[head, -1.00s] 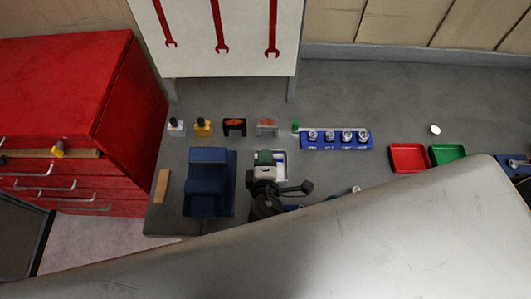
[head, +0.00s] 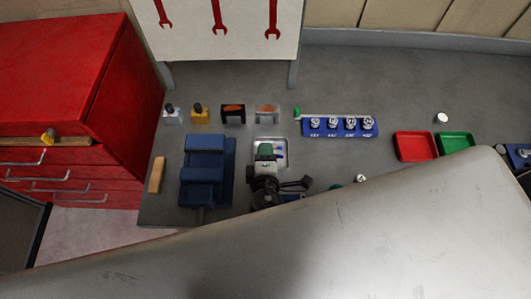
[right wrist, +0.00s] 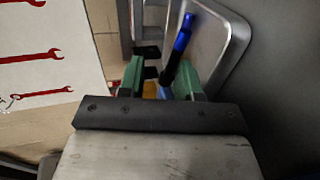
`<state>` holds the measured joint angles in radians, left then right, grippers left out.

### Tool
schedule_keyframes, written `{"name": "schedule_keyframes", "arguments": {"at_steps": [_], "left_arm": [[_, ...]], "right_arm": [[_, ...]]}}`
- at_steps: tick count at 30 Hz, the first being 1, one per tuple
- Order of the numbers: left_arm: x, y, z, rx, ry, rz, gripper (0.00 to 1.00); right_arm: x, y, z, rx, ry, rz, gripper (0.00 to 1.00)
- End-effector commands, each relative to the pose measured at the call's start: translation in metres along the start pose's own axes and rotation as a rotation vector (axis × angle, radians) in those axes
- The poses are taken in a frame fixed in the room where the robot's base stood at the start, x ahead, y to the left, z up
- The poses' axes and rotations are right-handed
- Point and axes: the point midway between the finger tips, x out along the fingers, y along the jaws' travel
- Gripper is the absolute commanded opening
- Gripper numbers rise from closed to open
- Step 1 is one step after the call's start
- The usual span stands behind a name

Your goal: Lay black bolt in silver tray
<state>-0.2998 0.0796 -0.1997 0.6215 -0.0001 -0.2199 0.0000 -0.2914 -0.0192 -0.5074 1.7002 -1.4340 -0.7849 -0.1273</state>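The silver tray (head: 258,142) lies on the bench behind my right gripper (head: 265,151), which partly covers it in the head view. Small blue and purple pieces show in it. In the right wrist view, the tray (right wrist: 234,45) is at upper right. There my right gripper (right wrist: 160,80) has its green fingers apart. A dark rod (right wrist: 171,68) with a blue piece (right wrist: 184,32) at its upper end shows between and beyond the fingers. I cannot tell whether the dark part is the black bolt; I see no firm grip on it. My left gripper is out of view.
A blue vise (head: 207,170) stands left of my right gripper. Behind are a black bracket (head: 233,108), a grey bracket (head: 267,107) and a blue socket rack (head: 340,132). A red tray (head: 415,146) and a green tray (head: 456,141) are at right. My grey body part covers the front.

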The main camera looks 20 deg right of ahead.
Motion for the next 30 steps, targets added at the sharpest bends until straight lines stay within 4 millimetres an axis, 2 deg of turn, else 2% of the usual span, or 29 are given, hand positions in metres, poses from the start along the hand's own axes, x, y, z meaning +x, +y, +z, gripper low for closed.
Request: {"name": "schedule_keyframes", "arguments": {"at_steps": [2,9,13,24,30], "left_arm": [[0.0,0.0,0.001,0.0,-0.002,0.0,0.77],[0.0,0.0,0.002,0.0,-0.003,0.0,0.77],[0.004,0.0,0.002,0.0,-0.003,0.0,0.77],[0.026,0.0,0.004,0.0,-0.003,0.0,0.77],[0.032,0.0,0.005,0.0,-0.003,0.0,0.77]], "right_arm": [[0.0,0.0,0.0,0.0,0.0,0.0,0.45],[-0.001,-0.001,0.0,0.0,0.0,-0.002,0.45],[-0.01,-0.003,0.0,0.0,0.001,-0.002,0.45],[-0.08,-0.004,0.0,0.001,0.0,-0.002,0.45],[-0.103,-0.001,0.0,0.0,0.0,0.001,0.45]]}}
